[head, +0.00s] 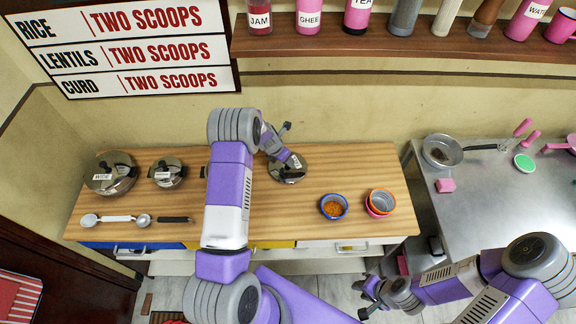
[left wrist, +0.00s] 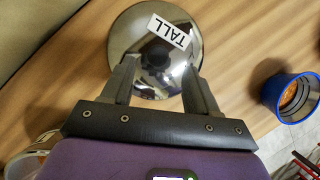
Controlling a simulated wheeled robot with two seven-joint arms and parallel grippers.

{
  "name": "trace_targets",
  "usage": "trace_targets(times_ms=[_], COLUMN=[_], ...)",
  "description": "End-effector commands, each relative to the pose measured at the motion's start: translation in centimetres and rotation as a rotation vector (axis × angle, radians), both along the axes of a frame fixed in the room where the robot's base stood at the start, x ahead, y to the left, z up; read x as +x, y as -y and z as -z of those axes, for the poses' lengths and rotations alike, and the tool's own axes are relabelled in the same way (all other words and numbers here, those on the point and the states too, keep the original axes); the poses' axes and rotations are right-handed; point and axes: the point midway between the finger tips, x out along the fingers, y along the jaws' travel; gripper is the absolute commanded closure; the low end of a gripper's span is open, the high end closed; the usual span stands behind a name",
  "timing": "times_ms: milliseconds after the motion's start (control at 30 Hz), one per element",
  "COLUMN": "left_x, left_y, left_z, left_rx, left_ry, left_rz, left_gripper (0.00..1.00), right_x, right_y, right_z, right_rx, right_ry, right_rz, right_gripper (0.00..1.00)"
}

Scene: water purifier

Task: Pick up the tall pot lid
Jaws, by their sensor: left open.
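The tall pot lid (left wrist: 150,22) is a round, shiny steel lid with a white "TALL" label and a dark knob in the left wrist view. In the head view the lid (head: 289,175) is at the back middle of the wooden counter, partly hidden by my left gripper. My left gripper (left wrist: 157,70) is open, with its two fingers over the lid on either side of the knob. It also shows in the head view (head: 288,145). Whether the fingers touch the lid I cannot tell. My right gripper (head: 361,298) is open and empty, low in front of the counter.
Two lidded steel pots, one labelled "RICE" (head: 111,180) and a smaller one (head: 167,175), stand left on the counter. A blue bowl with orange contents (head: 334,206) and stacked bowls (head: 380,203) stand right. Measuring spoons (head: 144,219) lie front left. A pan (head: 440,152) sits on the steel table.

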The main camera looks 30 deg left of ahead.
Motion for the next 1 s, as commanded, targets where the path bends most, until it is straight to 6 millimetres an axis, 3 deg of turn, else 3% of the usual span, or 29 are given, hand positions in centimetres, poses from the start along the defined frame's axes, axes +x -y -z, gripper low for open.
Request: trace_targets(times_ms=[267, 567, 967, 1000], left_x=[1.4, 1.6, 1.6, 1.6], left_y=[0.1, 0.1, 0.1, 0.1], left_z=[3.4, 3.8, 3.8, 3.8], left_rx=[0.0, 0.001, 0.001, 0.001], left_ry=[-0.002, 0.0, 0.0, 0.0], left_rz=[0.002, 0.002, 0.003, 0.003], left_gripper=[0.41, 0.41, 0.99, 1.0], right_x=[0.0, 0.0, 0.0, 0.0], right_y=[0.0, 0.0, 0.0, 0.0], right_z=[-0.2, -0.2, -0.2, -0.2], right_rx=[0.0, 0.0, 0.0, 0.0], right_ry=[0.0, 0.001, 0.0, 0.0], right_rz=[0.0, 0.0, 0.0, 0.0], right_gripper=[0.67, 0.67, 0.67, 0.67])
